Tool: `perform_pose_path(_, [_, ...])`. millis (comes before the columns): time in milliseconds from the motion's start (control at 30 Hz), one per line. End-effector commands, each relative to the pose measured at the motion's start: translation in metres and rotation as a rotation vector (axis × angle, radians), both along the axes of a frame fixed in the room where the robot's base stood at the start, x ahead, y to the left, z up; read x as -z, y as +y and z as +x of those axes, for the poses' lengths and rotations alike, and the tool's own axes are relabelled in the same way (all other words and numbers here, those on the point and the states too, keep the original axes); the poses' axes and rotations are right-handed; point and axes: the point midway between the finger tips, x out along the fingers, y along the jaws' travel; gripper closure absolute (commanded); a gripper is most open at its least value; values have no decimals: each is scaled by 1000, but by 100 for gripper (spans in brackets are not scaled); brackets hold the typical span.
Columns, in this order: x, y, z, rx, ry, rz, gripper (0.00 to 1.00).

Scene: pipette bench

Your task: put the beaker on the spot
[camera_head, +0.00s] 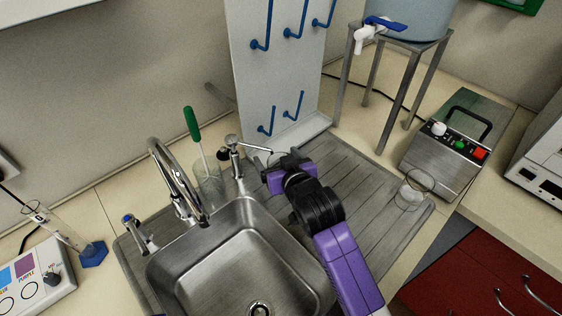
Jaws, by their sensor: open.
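A clear glass beaker (409,195) stands on the right end of the grooved drainboard. Another clear glass vessel (208,187) stands behind the sink with a green-handled brush in it. My gripper (284,168) is over the back left part of the drainboard, beside the sink's back right corner, and is open. A small piece of clear glass (276,158) shows just beyond its fingers, mostly hidden by them; I cannot tell what it is or whether they touch it. I cannot make out a marked spot.
The steel sink (245,255) and curved tap (180,180) lie left of my arm. A white peg board (275,75) with blue pegs rises behind. A metal stand (405,75) holds a water container. A control box (455,140) stands right. The drainboard's (375,195) middle right is clear.

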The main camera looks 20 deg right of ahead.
Motion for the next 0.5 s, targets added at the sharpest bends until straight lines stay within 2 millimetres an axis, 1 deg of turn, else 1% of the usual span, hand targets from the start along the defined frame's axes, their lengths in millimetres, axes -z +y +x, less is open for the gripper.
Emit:
perform_pose_path(33, [-4, 0, -1, 0, -1, 0, 16])
perform_pose_path(67, [-3, 0, -3, 0, -1, 0, 16])
perform_pose_path(167, [-7, 2, -16, -1, 0, 0, 16])
perform_pose_path(500, [-33, 6, -77, -1, -2, 0, 16])
